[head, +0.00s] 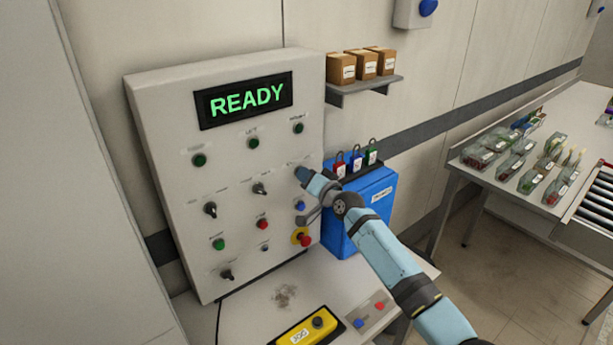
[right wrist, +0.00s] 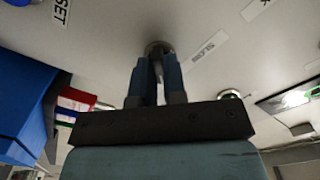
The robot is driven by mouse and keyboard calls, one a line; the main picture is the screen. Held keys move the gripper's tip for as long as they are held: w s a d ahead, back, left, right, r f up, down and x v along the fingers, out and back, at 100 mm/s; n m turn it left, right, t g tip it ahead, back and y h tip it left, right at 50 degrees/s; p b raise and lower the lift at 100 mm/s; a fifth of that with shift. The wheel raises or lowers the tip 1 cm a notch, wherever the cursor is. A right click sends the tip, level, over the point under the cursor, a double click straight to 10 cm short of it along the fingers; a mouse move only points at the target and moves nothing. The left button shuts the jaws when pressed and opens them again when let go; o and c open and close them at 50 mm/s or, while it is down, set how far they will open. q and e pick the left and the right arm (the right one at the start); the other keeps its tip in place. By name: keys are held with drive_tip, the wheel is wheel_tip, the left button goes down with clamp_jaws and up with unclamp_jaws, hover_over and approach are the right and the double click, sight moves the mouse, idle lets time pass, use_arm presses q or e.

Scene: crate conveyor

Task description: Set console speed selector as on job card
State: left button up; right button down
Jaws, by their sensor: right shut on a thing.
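The grey console (head: 150,130) stands on the left in the head view, with a green READY display (head: 246,98). My right gripper (head: 303,174) is at the right end of its upper selector row. In the right wrist view my right gripper (right wrist: 157,78) is shut on a round-based knob, the speed selector (right wrist: 158,47). A label reading SLOW (right wrist: 209,46) sits beside it. The fingers hide most of the knob, so its pointer setting cannot be told. No readable job card shows. My left gripper is not in view.
Two black selector knobs (head: 210,209) (head: 260,188) sit left of my gripper. A red emergency button (head: 304,239) is just below it. A blue box (head: 372,206) with tagged padlocks stands close on the right.

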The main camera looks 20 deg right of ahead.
idle(0.3)
drive_tip(key=c, duration=1.2)
unclamp_jaws()
drive_tip(key=b+v, duration=0.1)
drive_tip(key=v, duration=1.2)
drive_tip(key=shift+s+d, duration=0.1)
drive_tip(key=shift+s, duration=0.3)
